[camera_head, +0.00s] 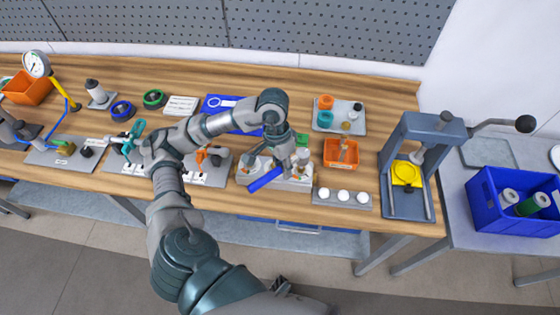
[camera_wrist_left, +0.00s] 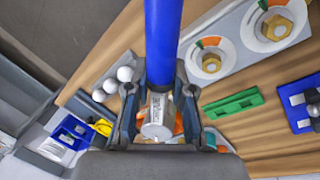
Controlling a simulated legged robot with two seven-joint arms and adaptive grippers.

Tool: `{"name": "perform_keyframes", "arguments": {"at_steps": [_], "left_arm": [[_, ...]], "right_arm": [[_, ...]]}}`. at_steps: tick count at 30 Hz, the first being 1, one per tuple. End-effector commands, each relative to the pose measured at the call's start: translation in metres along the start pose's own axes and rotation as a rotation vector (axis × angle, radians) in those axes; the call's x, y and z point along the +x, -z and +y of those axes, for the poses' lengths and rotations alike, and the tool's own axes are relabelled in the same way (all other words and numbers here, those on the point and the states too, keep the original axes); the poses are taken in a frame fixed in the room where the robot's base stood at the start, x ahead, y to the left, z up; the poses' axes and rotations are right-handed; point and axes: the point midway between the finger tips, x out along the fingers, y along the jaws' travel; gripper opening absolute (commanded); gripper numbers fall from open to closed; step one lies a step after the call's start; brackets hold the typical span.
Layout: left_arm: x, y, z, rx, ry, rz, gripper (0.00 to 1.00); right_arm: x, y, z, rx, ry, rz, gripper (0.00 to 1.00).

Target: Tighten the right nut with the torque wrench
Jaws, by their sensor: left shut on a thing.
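My left gripper (camera_head: 284,165) is shut on the torque wrench (camera_head: 265,179). The wrench's blue bar also shows in the left wrist view (camera_wrist_left: 162,40), running up out of the frame, with a pale printed cylinder (camera_wrist_left: 157,118) between the fingers. The wrench is over the grey nut plate (camera_head: 297,185). In the left wrist view, two brass nuts sit on white dials with orange and green marks: the right nut (camera_wrist_left: 211,63), nearer the white knobs, and the left nut (camera_wrist_left: 276,28). The wrench's working end is hidden, so I cannot tell whether it touches a nut. My right gripper is not seen.
Right of the plate are an orange bin (camera_head: 341,153), a strip with white knobs (camera_head: 343,196) and a grey press (camera_head: 408,165). A teal-handled tool (camera_head: 133,139) and other fixtures stand left. A green bar (camera_wrist_left: 233,104) lies near the plate.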

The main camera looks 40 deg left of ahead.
Motion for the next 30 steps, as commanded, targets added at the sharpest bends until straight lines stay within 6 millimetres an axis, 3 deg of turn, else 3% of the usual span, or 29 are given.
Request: {"name": "perform_keyframes", "arguments": {"at_steps": [10,21,24,30], "left_arm": [[0.000,0.001,0.013,-0.195,-0.001,0.040,0.00],[0.003,0.006,0.025,-0.382,-0.002,0.077,0.00],[0.000,0.009,0.036,-0.508,-0.004,0.102,0.00],[0.003,0.022,0.051,-0.775,-0.003,0.155,0.00]], "right_arm": [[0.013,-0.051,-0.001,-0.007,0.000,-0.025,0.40],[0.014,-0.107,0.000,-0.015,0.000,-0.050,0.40],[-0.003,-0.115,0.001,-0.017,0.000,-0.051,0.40],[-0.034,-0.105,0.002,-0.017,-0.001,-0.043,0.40]]}}
